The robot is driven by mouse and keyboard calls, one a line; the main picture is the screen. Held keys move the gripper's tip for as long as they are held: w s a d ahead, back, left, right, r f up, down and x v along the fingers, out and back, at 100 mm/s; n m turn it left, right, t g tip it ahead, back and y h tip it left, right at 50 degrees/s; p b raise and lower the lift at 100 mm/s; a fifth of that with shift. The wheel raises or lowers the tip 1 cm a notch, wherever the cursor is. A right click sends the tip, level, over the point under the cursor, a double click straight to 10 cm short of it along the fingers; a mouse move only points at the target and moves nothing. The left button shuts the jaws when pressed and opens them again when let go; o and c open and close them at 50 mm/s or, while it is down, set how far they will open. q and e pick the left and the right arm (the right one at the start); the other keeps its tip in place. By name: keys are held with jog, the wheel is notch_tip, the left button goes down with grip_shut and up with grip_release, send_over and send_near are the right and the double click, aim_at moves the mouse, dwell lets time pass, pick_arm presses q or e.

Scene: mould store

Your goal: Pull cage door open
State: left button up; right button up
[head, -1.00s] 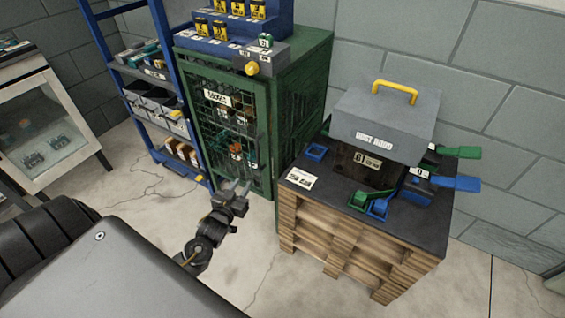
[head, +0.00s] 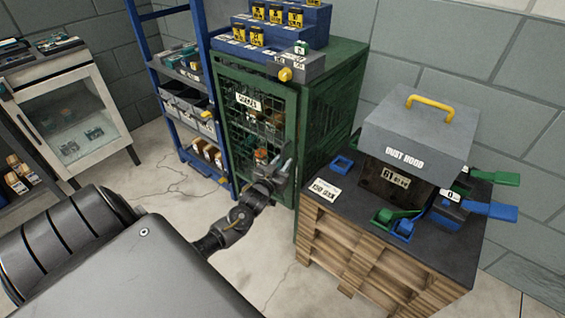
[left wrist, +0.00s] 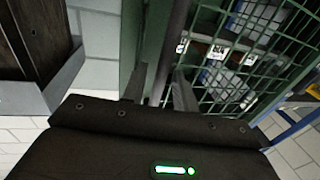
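The green cage stands by the wall, with a wire-mesh door (head: 226,88) on its front that looks closed. Jars and other items show behind the mesh. My left gripper (head: 277,169) is in front of the door's lower right part, near its right edge. In the left wrist view its two fingers (left wrist: 161,90) are apart, with a dark upright bar (left wrist: 176,42) running between them. The bar looks like a handle; I cannot tell whether the fingers touch it. The green mesh (left wrist: 212,78) fills the right of that view. My right gripper is not in view.
A wooden pallet stand with a dark top (head: 449,252) and a grey dust hood (head: 415,135) stands close right of the cage. A blue shelf rack (head: 139,55) stands left, then a glass-fronted cabinet (head: 75,128). Cracked floor (head: 166,183) is clear in front.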

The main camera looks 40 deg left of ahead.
pick_arm(q)
jog(key=shift+w+a, duration=0.1)
jog(key=shift+w, duration=0.3)
jog(key=shift+c, duration=0.2)
grip_shut()
